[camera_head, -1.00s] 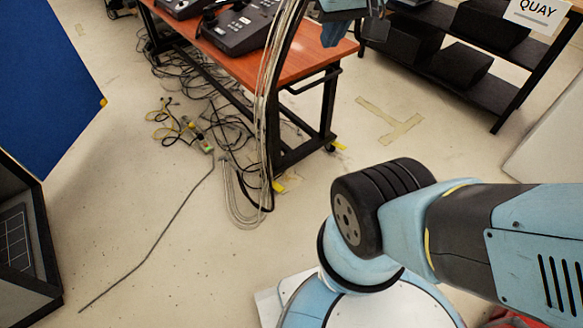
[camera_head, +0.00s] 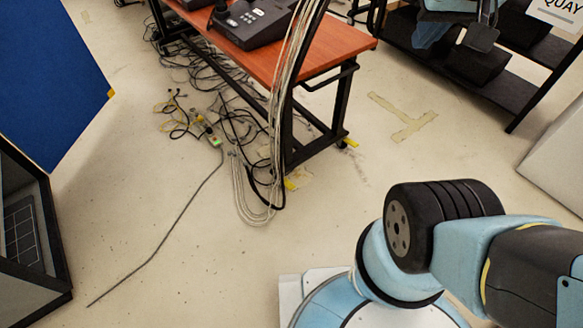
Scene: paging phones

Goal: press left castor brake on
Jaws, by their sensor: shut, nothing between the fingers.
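The table (camera_head: 290,57) has an orange-brown top and a black frame on castors. At the foot of its near left leg is a yellow brake pedal (camera_head: 291,184), the left one, close beside hanging cables; its castor is mostly hidden. My gripper (camera_head: 480,38) shows only in part at the top right, below a pale blue wrist. It looks shut and empty, well above the floor and away from both pedals.
A bundle of grey and black cables (camera_head: 275,125) hangs from the table to the floor, looping by the left leg. A power strip (camera_head: 207,131) and tangled leads lie left. A black shelf (camera_head: 518,88) stands right, a blue panel (camera_head: 45,80) left.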

